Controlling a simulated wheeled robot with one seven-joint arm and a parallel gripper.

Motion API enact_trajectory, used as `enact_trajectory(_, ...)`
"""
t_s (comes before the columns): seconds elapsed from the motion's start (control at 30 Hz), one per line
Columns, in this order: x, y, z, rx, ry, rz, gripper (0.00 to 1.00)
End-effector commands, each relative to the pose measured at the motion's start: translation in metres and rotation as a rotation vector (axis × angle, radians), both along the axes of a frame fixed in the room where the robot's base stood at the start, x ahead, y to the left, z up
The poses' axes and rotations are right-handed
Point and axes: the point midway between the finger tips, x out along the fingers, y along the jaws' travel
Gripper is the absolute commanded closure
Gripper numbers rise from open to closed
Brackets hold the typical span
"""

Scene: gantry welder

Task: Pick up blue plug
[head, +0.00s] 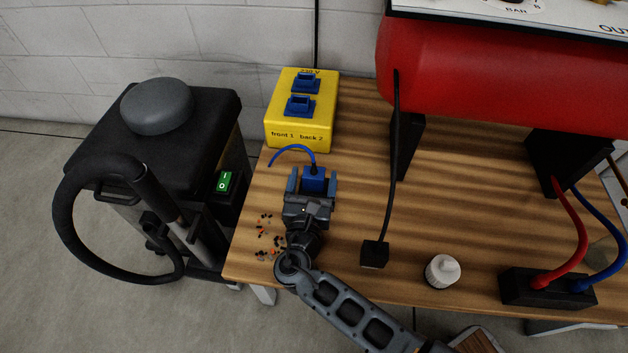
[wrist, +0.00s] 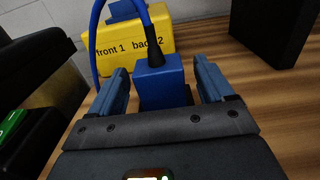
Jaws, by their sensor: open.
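The blue plug (head: 314,178) is a small blue block with a blue cable, on the wooden table in front of the yellow socket box. My gripper (head: 312,184) is open, with one finger on each side of the plug. In the wrist view the plug (wrist: 160,80) stands between the two blue-grey fingertips (wrist: 168,85), with a gap visible on both sides. Its cable leaves the top through a black collar and loops to the left. The plug's lower part is hidden behind my gripper body.
The yellow box (head: 299,135) with two blue sockets stands behind the plug. A red tank (head: 500,75), a black plug (head: 374,254), a white-capped bottle (head: 442,271) and a black block (head: 548,288) are to the right. Small debris (head: 265,235) lies left of my gripper. A black machine (head: 150,120) stands left.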

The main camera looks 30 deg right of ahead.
Motion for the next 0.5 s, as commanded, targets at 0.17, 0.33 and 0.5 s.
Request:
enact_trajectory(0.17,0.019,-0.014,0.000,0.001,-0.001,-0.002,0.19)
enact_trajectory(0.33,0.023,-0.017,0.000,0.001,0.001,-0.001,0.19)
enact_trajectory(0.5,0.023,-0.017,0.001,0.001,0.001,-0.001,0.21)
